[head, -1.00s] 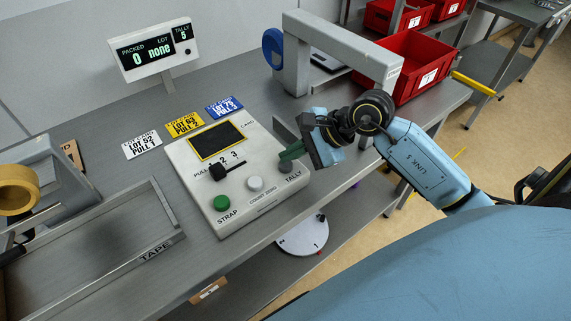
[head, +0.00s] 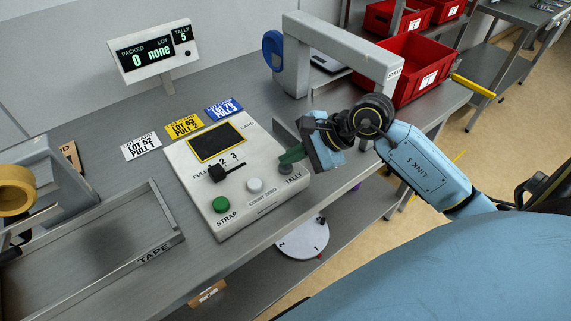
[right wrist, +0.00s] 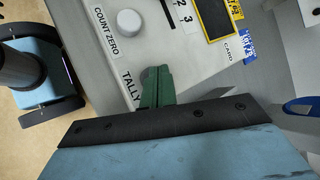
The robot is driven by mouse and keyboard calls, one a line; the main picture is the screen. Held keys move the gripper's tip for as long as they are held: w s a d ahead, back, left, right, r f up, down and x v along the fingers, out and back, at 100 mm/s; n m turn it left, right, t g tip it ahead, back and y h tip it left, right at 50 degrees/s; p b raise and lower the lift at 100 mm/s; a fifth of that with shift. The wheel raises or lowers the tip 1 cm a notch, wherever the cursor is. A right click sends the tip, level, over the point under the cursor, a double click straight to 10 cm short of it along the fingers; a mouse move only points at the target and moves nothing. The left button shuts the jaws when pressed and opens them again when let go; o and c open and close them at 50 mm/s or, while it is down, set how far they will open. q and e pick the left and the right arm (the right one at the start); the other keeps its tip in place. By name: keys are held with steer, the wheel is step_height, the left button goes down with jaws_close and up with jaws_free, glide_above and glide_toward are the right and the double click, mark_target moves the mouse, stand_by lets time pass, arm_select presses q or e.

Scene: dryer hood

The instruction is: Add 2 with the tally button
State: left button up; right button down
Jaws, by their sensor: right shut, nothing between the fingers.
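The control box (head: 237,215) lies on the bench, with the tally button (head: 286,168) at its right corner, beside the TALLY label. The button looks dark grey and is partly hidden by my right gripper. My right gripper (head: 291,155) is shut and empty, its green fingertips just over the button. I cannot tell whether they touch it. In the right wrist view the shut fingers (right wrist: 156,84) cover the button beside the TALLY label. The display (head: 153,50) reads packed 0, lot none, tally 5. My left gripper is not in view.
On the box are a white count zero button (head: 255,184), a green strap button (head: 221,203) and a lever (head: 218,171). Lot cards (head: 184,124) lie behind it. A grey arch (head: 342,48) and red bin (head: 405,65) stand at the back right.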

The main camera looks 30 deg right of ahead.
mark_target(291, 166)
steer(key=shift+f+b, duration=0.45)
steer(key=shift+f, duration=0.05)
stand_by(0.3)
steer(key=shift+r, duration=0.1)
steer(key=shift+r+p, duration=0.7)
steer(key=shift+r, duration=0.45)
steer(key=shift+r+p, duration=1.45)
steer(key=shift+r, duration=1.1)
stand_by(0.5)
